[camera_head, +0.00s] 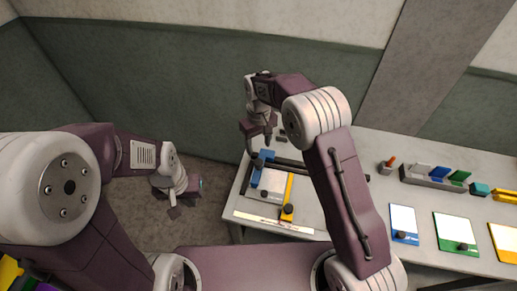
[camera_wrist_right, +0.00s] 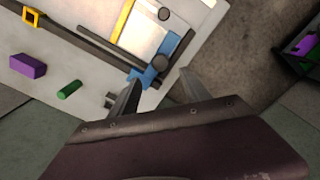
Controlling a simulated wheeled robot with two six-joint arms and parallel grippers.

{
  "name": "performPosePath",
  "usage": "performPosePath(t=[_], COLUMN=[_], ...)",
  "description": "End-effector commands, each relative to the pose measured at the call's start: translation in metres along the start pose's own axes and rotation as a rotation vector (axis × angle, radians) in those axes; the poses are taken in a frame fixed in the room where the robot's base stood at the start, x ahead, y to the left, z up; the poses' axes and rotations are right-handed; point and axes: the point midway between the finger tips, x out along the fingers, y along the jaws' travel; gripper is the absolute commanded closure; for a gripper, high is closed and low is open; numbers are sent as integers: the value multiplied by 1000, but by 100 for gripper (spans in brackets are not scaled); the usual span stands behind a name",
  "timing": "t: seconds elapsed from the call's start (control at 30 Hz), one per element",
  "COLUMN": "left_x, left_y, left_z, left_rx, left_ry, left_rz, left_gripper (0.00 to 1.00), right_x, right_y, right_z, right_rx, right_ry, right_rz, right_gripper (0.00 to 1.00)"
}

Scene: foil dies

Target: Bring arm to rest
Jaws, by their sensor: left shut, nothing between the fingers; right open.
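My right arm reaches over the table (camera_head: 330,245), and its gripper (camera_head: 257,146) is above the table's left end, beside a blue clamp piece (camera_head: 262,160). In the right wrist view this gripper (camera_wrist_right: 160,80) is open, its two fingers apart and nothing between them. The blue piece (camera_wrist_right: 150,76) with a dark knob (camera_wrist_right: 161,62) lies just beyond the fingertips. My left gripper (camera_head: 177,208) hangs over the floor left of the table. It is shut and empty.
A fixture with a yellow bar (camera_head: 288,190) and dark rails lies under my right gripper. The wrist view shows a purple block (camera_wrist_right: 27,66) and a green cylinder (camera_wrist_right: 70,89) nearby. Blue, green (camera_head: 456,232) and yellow framed plates and a grey rack (camera_head: 430,181) stand to the right.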

Motion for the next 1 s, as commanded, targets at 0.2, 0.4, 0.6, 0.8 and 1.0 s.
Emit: performPosePath(t=[0.2, 0.4, 0.6, 0.8, 1.0], left_x=[0, 2, 17, 30, 37], left_y=[0, 0, 0, -1, -1], left_z=[0, 0, 2, 3, 4], left_rx=[0, 0, 0, 0, 0], left_ry=[0, 0, 0, 0, 0], left_rz=[0, 0, 0, 0, 0], left_gripper=[100, 100, 100, 100, 100], right_x=[0, 0, -50, -53, -16], right_y=[0, 7, 54, 75, 56], right_z=[0, 0, 25, 118, 221], right_rx=[0, 14, 127, 286, 443], right_ry=[0, 7, 87, 96, 90], right_rz=[0, 1, 17, 15, 8], right_gripper=[45, 45, 45, 45, 45])
